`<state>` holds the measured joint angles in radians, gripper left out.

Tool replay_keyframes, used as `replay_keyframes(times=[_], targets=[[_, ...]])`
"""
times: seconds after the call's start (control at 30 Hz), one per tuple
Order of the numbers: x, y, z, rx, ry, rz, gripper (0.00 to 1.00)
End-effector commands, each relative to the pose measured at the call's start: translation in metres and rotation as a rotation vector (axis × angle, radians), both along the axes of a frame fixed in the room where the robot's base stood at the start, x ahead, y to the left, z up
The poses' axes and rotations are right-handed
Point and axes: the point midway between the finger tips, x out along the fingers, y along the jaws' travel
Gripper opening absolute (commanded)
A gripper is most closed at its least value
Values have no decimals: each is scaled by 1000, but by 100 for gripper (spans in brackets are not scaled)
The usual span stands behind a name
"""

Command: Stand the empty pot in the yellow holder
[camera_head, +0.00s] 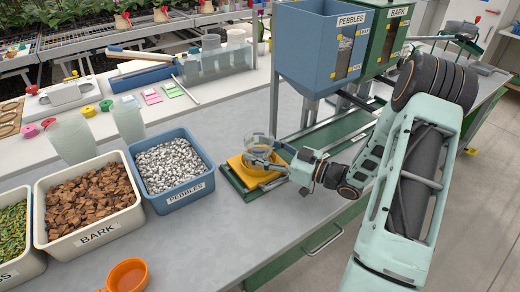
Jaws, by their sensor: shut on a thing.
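The yellow holder (247,174) sits on a green base (237,186) on the grey bench, below the hoppers. A clear pot (259,148) stands about upright at the holder, its rim above the yellow part. It looks empty, though it is small in the view. My gripper (280,163) comes in from the right and is shut on the pot's side. The fingers and the holder's edge hide the pot's lower part, and I cannot tell whether its bottom rests in the holder.
A blue pebble bin (199,194) and a bark bin (45,231) stand left. An orange cup (142,270) is at the front. The blue pebble hopper (300,45) and green bark hopper (377,52) rise close behind the holder.

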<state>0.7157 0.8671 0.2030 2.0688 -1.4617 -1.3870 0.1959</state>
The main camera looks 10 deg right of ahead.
Motion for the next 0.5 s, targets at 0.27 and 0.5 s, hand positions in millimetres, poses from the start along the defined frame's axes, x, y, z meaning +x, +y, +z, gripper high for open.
replay_keyframes(times=[0.27, 0.5], targets=[[0, 0, -1, 0, 3, 0, 30], [0, 0, -2, -1, 3, 0, 72]])
